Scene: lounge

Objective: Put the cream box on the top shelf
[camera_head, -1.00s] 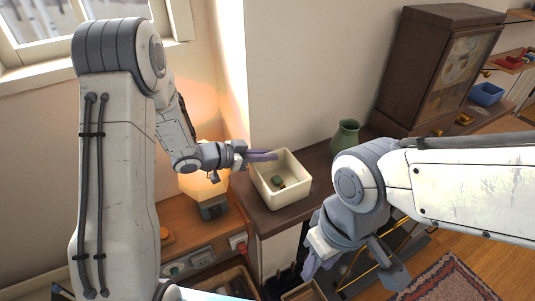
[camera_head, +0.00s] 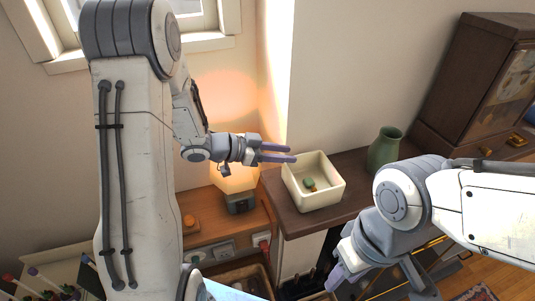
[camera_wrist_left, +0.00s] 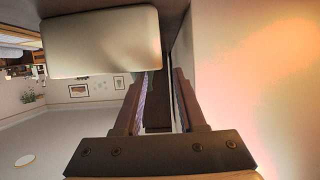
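The cream box (camera_head: 313,199) is an open-topped container on the dark brown cabinet top (camera_head: 287,222). A small green thing and an orange thing (camera_head: 309,184) lie inside it. My left gripper (camera_head: 291,153) is at the box's back left corner, its two purple fingers apart. In the left wrist view the box (camera_wrist_left: 98,42) is at upper left, beside the left finger, and the gap between the fingers (camera_wrist_left: 160,88) shows no box wall. My right gripper (camera_head: 338,274) hangs low in front of the cabinet, one purple fingertip showing; its opening is hidden. I cannot make out which surface is the top shelf.
A green vase (camera_head: 384,150) stands right of the box, with a dark wooden cabinet (camera_head: 455,95) beyond. A glowing lamp (camera_head: 238,190) stands on a lower wooden surface (camera_head: 207,236) at left. The wall corner is close behind my left gripper. Some bare top lies between box and vase.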

